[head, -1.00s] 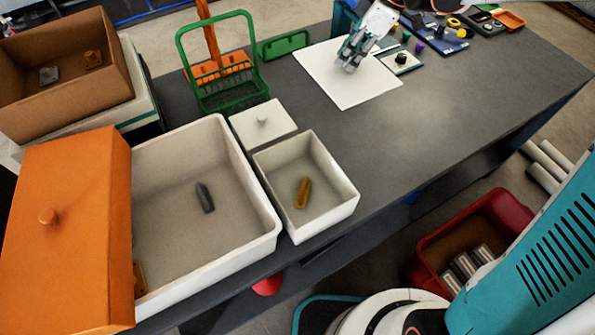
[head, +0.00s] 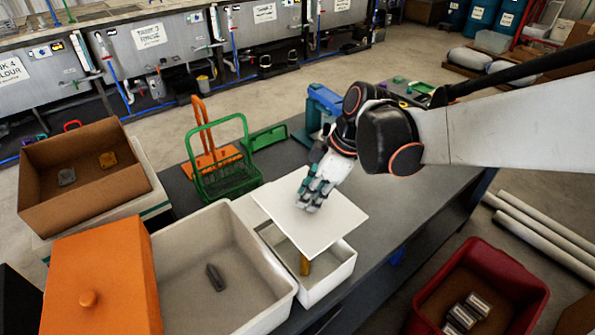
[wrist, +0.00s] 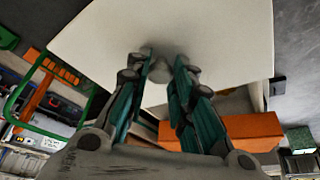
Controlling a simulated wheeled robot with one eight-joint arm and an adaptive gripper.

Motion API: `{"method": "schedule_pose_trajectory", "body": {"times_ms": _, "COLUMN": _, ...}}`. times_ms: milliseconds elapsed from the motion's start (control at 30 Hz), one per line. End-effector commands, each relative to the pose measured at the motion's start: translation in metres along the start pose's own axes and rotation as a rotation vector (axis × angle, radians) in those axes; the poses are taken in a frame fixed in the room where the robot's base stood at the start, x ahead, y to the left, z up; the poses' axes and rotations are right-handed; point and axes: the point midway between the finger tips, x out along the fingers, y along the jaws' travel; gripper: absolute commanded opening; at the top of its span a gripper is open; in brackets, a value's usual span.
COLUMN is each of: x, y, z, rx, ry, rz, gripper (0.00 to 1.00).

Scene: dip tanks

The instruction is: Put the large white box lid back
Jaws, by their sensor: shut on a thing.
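The large white lid (head: 325,218) is a flat square plate held in the air over the small white box and part of the grey table. My gripper (head: 306,203) is shut on the lid's knob, seen between the fingers (wrist: 158,62) in the wrist view, where the lid (wrist: 220,35) also shows. The large white box (head: 215,240) stands open to the left of the held lid, with a grey piece (head: 215,277) inside. An orange box-shaped cover (head: 110,265) with a knob stands at its left and hides part of it.
The small white box (head: 338,272) is partly hidden under the lid; a yellow piece (head: 304,265) shows in it. A green basket (head: 225,178) stands behind.

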Motion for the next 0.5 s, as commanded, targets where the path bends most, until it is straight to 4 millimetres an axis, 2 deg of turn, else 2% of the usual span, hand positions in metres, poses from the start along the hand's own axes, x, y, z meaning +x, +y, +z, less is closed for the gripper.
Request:
{"method": "schedule_pose_trajectory", "body": {"times_ms": 33, "x": 0.015, "y": 0.001, "z": 0.006, "rx": 0.0, "ry": 0.0, "rz": 0.0, "gripper": 0.0}}
{"method": "schedule_pose_trajectory", "body": {"times_ms": 300, "x": 0.073, "y": 0.001, "z": 0.03, "rx": 0.0, "ry": 0.0, "rz": 0.0, "gripper": 0.0}}
{"method": "schedule_pose_trajectory", "body": {"times_ms": 500, "x": 0.095, "y": 0.001, "z": 0.039, "rx": 0.0, "ry": 0.0, "rz": 0.0, "gripper": 0.0}}
